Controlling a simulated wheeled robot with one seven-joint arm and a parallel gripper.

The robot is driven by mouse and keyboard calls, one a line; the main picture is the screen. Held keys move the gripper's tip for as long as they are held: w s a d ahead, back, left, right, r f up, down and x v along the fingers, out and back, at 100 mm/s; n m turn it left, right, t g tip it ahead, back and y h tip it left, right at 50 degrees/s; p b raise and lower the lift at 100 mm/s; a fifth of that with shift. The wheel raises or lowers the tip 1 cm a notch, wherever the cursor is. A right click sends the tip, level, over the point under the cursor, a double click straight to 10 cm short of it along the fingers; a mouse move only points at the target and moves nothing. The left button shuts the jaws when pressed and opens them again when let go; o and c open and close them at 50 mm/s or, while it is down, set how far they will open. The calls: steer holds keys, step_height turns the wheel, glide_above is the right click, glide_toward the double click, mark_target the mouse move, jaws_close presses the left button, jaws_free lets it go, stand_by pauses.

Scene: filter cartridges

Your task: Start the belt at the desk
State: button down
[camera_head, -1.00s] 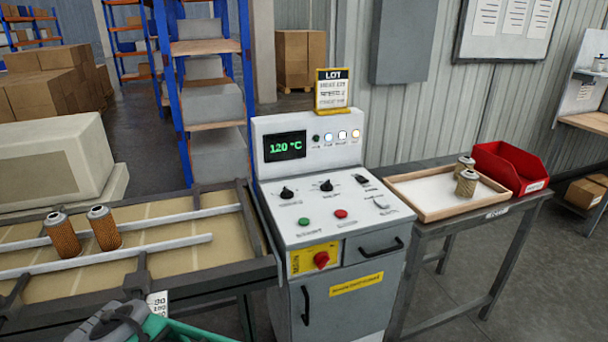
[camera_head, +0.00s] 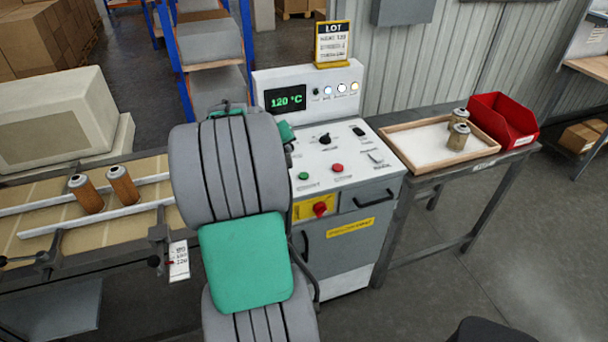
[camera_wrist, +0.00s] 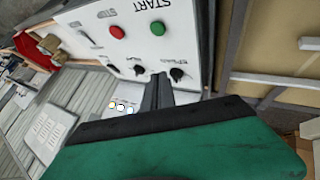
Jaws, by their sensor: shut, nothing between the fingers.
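The control desk (camera_head: 360,200) stands in the middle of the head view, its display reading 120 °C. On its top are a green button (camera_head: 303,176), a red button (camera_head: 337,168) and dark knobs (camera_head: 324,139). In the wrist view the green button (camera_wrist: 158,29), labelled START, sits beside the red button (camera_wrist: 117,31). My gripper (camera_wrist: 159,82) is shut and empty, its tips over the panel near the two knobs and apart from the green button. My arm hides most of my gripper and the desk's left side in the head view. The belt (camera_head: 130,229) carries two cartridges (camera_head: 122,185).
A yellow plate with a red rotary switch (camera_head: 320,209) is on the desk front. A LOT sign (camera_head: 333,43) stands on top. To the right, a wooden tray (camera_head: 432,172) holds two cartridges beside a red bin (camera_head: 503,122).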

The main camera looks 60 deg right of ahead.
steer(key=g, duration=0.1)
glide_above(302, 177)
steer(key=shift+s+d+m+h, duration=0.1)
steer(key=shift+m+h, duration=0.2)
steer(key=shift+f, duration=0.1)
steer(key=shift+f+b, duration=2.65)
steer(key=shift+f, duration=1.6)
steer(key=shift+f, duration=0.1)
steer(key=shift+f+b, duration=0.35)
steer(key=shift+b, duration=0.1)
